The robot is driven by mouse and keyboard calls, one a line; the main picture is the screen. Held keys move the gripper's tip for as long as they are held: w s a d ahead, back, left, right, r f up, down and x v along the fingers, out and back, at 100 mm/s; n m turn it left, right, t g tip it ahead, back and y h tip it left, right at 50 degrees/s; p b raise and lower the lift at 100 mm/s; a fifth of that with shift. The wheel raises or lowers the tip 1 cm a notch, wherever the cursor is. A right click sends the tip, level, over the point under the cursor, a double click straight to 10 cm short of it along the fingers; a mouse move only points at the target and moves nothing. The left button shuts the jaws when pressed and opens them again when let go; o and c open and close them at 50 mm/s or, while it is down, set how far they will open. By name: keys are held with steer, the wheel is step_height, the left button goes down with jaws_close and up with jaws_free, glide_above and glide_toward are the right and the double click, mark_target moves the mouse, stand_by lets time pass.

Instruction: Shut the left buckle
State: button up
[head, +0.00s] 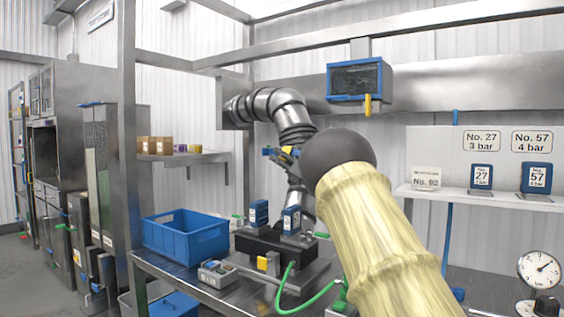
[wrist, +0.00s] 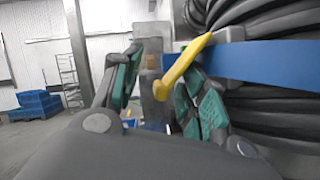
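A yellow buckle lever (wrist: 185,65) stands out at a slant from a blue strap (wrist: 265,62) around black ribbed hose in the wrist view. My gripper (wrist: 162,62) is open, its two teal-padded fingers apart. The lever shows between the fingers, nearer the right one; I cannot tell whether they touch. My gripper cannot be made out clearly there, and neither can which buckle is which.
A blue crate (head: 186,236) stands on the metal bench left of the duct's lower end. A green hose (head: 308,303) curves over the bench front. A blue-framed hatch (head: 357,80) with a yellow handle is above right. A steel post (head: 126,130) stands left.

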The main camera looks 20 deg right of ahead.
steer(key=shift+w+d+f, duration=0.15)
steer(key=shift+w+f, duration=0.05)
steer(key=shift+f, duration=0.15)
steer(key=shift+s, duration=0.3)
steer(key=v, duration=1.1)
steer(key=shift+d+f, duration=0.25)
steer(key=shift+s, duration=0.1)
